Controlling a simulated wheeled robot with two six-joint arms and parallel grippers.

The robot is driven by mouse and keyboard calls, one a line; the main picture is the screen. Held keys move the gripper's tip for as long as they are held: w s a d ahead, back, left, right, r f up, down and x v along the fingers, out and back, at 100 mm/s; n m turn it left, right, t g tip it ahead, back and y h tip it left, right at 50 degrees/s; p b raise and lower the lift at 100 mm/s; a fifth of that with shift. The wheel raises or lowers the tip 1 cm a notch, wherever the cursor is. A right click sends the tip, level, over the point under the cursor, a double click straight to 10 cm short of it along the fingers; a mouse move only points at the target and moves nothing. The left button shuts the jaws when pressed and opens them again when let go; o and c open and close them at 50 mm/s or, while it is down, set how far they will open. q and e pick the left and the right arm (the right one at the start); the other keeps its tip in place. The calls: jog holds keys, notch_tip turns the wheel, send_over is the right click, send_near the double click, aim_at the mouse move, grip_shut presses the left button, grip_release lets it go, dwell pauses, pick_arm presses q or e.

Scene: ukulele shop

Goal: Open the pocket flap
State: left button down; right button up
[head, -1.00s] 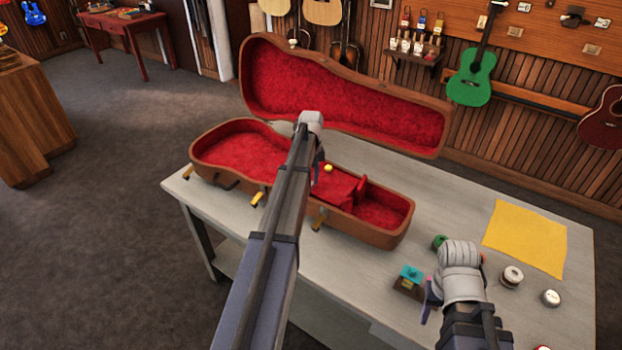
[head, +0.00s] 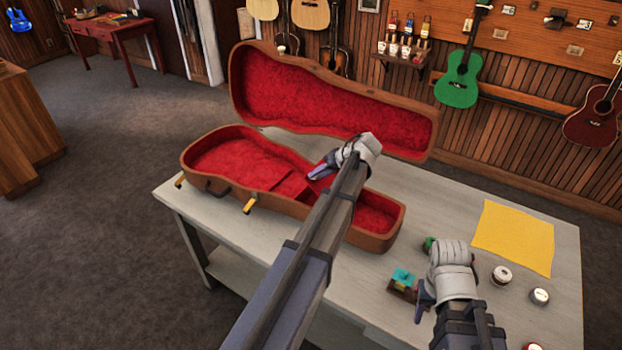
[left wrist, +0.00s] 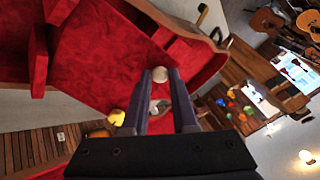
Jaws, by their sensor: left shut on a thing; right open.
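The brown guitar case (head: 230,208) stands open on the grey table, with its red-lined lid raised behind it. The red pocket area (head: 293,186) lies inside, partly covered by my left arm. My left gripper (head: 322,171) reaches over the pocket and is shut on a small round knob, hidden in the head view. In the left wrist view a pale round knob (left wrist: 160,75) sits at the fingertips, in front of red lining. I cannot tell how far the flap is lifted. My right gripper (head: 424,301) is open and empty over the table's right part.
A small teal-topped block (head: 402,278) stands beside my right gripper. A yellow cloth (head: 513,237) and small round tins (head: 540,296) lie on the right of the table. The raised lid (head: 330,105) bounds the space behind the pocket.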

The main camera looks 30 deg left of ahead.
pick_arm(q)
jog(key=d+r+y+b, duration=0.1)
jog(key=d+y+b, duration=0.6)
jog(key=b, duration=0.3)
jog(key=shift+s+d+r+t, duration=0.15)
jog(key=shift+s+d+t, duration=0.25)
jog(key=shift+d, duration=0.5)
jog(key=c, duration=0.7)
grip_release()
jog(key=shift+y, duration=0.3)
jog(key=shift+r, duration=0.1)
jog(key=d+r+p, duration=0.1)
jog(key=d, duration=0.6)
jog(key=shift+s+d+r, duration=0.15)
jog(key=shift+s+d, duration=0.15)
jog(key=shift+d, duration=0.05)
